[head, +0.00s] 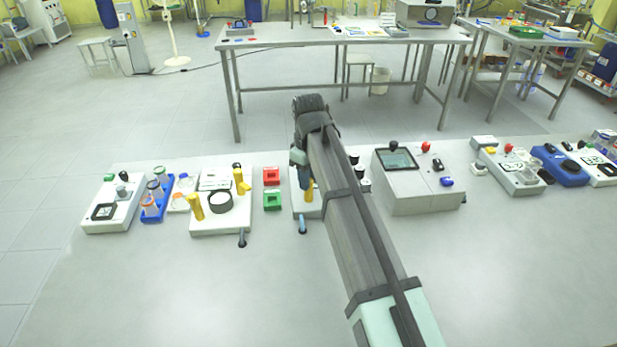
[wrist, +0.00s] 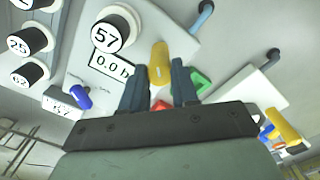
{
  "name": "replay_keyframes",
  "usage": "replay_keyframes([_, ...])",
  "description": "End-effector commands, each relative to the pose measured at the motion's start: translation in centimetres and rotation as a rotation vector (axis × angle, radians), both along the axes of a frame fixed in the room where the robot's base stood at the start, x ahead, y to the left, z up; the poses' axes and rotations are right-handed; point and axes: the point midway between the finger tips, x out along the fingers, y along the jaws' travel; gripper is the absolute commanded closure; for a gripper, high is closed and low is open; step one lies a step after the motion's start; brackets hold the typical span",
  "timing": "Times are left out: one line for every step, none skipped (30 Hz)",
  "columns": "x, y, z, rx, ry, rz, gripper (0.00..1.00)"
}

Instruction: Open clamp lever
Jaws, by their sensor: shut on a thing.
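A yellow lever (wrist: 160,62) stands up from a light panel in the wrist view; I take it for the clamp lever. It also shows in the head view (head: 309,191), partly hidden by my arm. My gripper (wrist: 160,82) has its two dark fingers on either side of the yellow lever's near end and is shut on it. In the head view the fingers (head: 304,178) point down at the small white unit (head: 305,209) that bears the lever.
A blue-tipped handle (head: 302,226) sticks out in front. Red and green blocks (head: 272,188) lie left, a grey console (head: 415,190) right. The front table is clear.

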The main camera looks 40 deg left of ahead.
Motion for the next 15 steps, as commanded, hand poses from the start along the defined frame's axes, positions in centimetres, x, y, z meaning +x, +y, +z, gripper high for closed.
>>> replay_keyframes([0.03,0.05,0.04,0.001,-0.001,0.004,1.0])
replay_keyframes([0.03,0.05,0.04,0.001,-0.001,0.005,1.0])
replay_keyframes([0.02,0.05,0.04,0.001,-0.001,0.005,1.0])
replay_keyframes([0.02,0.05,0.04,0.001,-0.001,0.005,1.0])
replay_keyframes([0.02,0.05,0.04,0.001,-0.001,0.005,1.0])
replay_keyframes([0.02,0.05,0.04,0.001,-0.001,0.005,1.0])
replay_keyframes([0.02,0.05,0.04,0.001,-0.001,0.005,1.0])
replay_keyframes([0.02,0.06,0.04,0.001,-0.001,0.005,1.0])
replay_keyframes([0.02,0.06,0.04,0.001,-0.001,0.005,1.0])
replay_keyframes([0.02,0.06,0.04,0.001,-0.001,0.004,1.0])
replay_keyframes([0.02,0.06,0.05,0.001,-0.001,0.004,1.0])
replay_keyframes([0.02,0.06,0.04,0.001,-0.001,0.004,0.67])
replay_keyframes([0.02,0.06,0.04,0.001,-0.001,0.004,0.64])
replay_keyframes([0.02,0.05,0.04,0.001,0.0,0.004,0.61])
replay_keyframes([0.02,0.05,0.04,0.001,0.0,0.004,0.57])
